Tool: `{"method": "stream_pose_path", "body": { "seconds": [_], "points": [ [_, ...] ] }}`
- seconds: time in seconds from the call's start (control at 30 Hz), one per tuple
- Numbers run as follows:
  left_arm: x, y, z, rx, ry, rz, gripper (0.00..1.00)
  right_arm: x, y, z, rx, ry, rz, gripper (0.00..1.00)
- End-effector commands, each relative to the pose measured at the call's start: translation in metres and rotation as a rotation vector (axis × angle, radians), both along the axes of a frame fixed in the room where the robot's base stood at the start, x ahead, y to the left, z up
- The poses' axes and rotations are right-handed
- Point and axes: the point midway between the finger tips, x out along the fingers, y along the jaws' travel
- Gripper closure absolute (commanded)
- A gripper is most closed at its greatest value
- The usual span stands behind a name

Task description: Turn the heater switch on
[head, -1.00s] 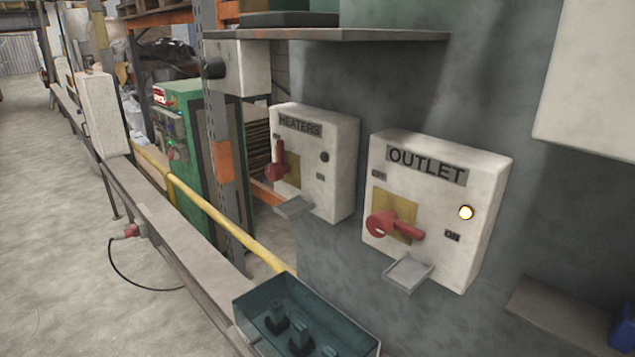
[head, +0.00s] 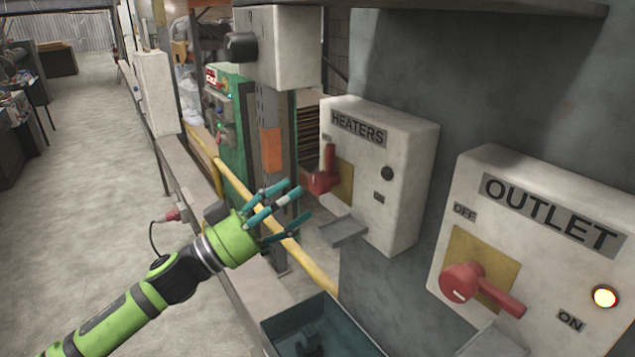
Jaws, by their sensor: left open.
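The heaters box (head: 405,165) is a white case on the grey wall, labelled HEATERS. Its red switch handle (head: 325,172) points upward on a yellow plate, and its round lamp (head: 387,173) is dark. My left gripper (head: 295,212) is open and empty, with teal fingers spread, just left of and slightly below the red handle in the picture. It appears apart from the handle, though the exact depth gap is hard to judge. My right gripper does not show.
An OUTLET box (head: 560,215) with a red handle (head: 480,288) and a lit yellow lamp (head: 604,297) is at right. A small grey ledge (head: 343,230) juts below the heaters switch. A teal bin (head: 330,325) stands below. A yellow rail (head: 310,268) runs behind the gripper.

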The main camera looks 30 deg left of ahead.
Motion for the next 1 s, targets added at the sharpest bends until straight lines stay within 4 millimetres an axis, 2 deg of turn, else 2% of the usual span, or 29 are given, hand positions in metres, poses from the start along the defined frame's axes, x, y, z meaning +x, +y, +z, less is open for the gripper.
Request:
{"method": "stream_pose_path", "body": {
  "seconds": [0.03,0.2,0.4,0.77,0.8,0.87,0.9,0.93,1.0],
  "points": [
    [0.006,-0.003,0.008,0.002,-0.005,-0.002,0.38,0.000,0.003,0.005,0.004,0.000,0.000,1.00],
    [0.025,-0.013,0.015,0.002,-0.003,0.001,0.38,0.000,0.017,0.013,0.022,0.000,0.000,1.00],
    [0.039,-0.020,0.020,0.000,-0.001,0.002,0.38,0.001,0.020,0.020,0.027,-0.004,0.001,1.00],
    [0.043,-0.022,0.019,0.001,0.001,0.003,0.38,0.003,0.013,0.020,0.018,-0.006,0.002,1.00],
    [0.043,-0.022,0.019,0.001,0.001,0.003,0.46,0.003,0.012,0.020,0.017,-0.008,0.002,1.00],
    [0.043,-0.022,0.019,0.001,0.001,0.003,0.70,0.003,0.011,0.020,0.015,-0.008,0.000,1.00],
    [0.043,-0.022,0.019,0.001,0.001,0.003,0.86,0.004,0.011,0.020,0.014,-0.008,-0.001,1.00],
    [0.043,-0.022,0.019,0.000,0.000,0.002,0.91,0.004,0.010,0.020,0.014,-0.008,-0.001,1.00],
    [0.043,-0.022,0.020,0.000,-0.001,0.003,0.91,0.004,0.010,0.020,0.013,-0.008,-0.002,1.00]
  ]
}}
